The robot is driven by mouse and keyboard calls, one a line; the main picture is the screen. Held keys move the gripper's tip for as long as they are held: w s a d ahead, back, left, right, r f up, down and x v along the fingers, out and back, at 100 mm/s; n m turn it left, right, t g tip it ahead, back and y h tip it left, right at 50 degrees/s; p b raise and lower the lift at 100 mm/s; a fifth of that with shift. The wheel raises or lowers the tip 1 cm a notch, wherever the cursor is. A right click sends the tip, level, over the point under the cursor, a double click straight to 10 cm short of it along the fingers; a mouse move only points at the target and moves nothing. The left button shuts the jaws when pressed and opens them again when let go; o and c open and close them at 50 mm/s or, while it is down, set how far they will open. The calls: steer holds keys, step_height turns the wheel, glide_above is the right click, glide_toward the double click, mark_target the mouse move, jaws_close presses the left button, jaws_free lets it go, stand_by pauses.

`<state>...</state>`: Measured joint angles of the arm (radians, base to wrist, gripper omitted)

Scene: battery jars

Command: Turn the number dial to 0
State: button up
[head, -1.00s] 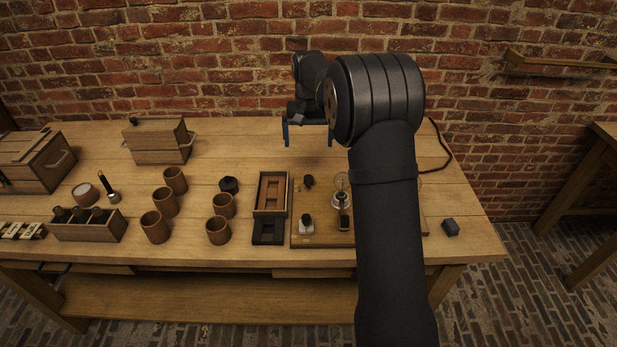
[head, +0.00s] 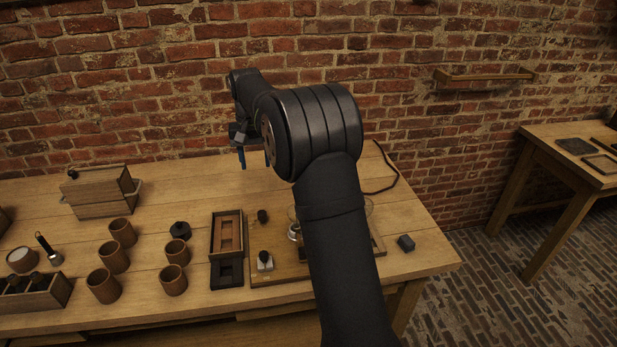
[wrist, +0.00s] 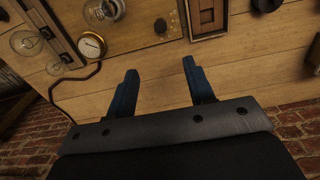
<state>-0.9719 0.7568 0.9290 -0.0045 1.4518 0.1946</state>
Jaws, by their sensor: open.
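My gripper (head: 254,159) is open and empty, its blue fingers above the back of the table. In the wrist view my gripper (wrist: 160,69) has its two fingers apart over bare wood. A small dark round knob (wrist: 160,26) is on the wooden board beyond the fingers; it also shows in the head view (head: 262,216). A round white-faced gauge with a needle (wrist: 91,45) lies left of it in the wrist view. I cannot read any numbers, nor tell surely which of these is the number dial. My arm hides part of the board in the head view.
Glass bulbs (wrist: 26,42) stand near the gauge. A dark-framed box (head: 226,236) is left of the board. Several brown cups (head: 114,257) and a wooden box (head: 100,192) stand further left. A dark cable (head: 385,188) runs along the back. A small dark block (head: 406,243) lies right.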

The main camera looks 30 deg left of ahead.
steer(key=s+d+f+m+t+y, duration=0.2)
steer(key=s+d+f+m+t, duration=0.15)
steer(key=s, duration=0.25)
glide_toward(262, 214)
steer(key=shift+t, duration=0.35)
steer(key=x, duration=0.9)
steer(key=shift+s+a, duration=0.15)
steer(key=shift+s, duration=0.1)
steer(key=shift+c, duration=0.2)
steer(key=c, duration=1)
